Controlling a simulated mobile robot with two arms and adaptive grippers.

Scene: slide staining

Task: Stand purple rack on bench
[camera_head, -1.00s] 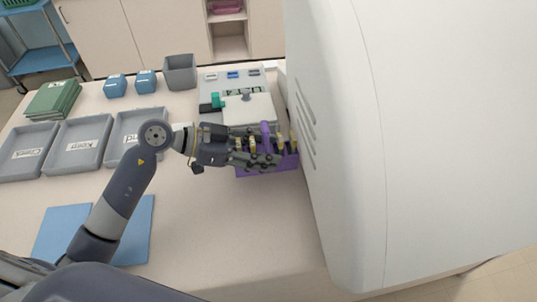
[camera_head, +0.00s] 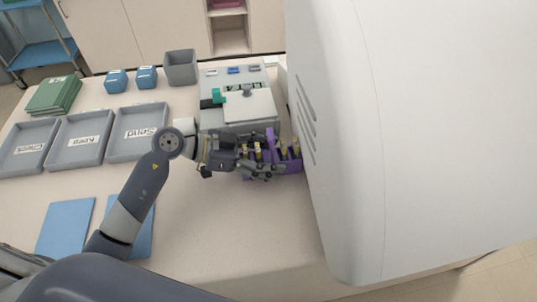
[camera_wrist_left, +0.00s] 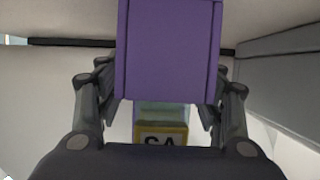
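The purple rack (camera_head: 290,166) is at the right side of the bench (camera_head: 225,225), in front of the grey instrument and beside the large white housing. It carries several yellow-topped slides. My left gripper (camera_head: 262,160) reaches across it from the left, and its fingers cover part of the rack. In the left wrist view a purple upright panel of the rack (camera_wrist_left: 168,50) fills the space between the fingers, which close in on both its sides. A yellow-edged label (camera_wrist_left: 160,135) shows below it. Whether the rack's base touches the bench is hidden. My right gripper is not in view.
A large white housing (camera_head: 400,130) stands close to the rack's right. The grey instrument (camera_head: 237,110) is behind it. Grey labelled trays (camera_head: 137,146), a grey bin (camera_head: 180,68) and blue sheets (camera_head: 66,228) lie to the left. The bench in front of the rack is clear.

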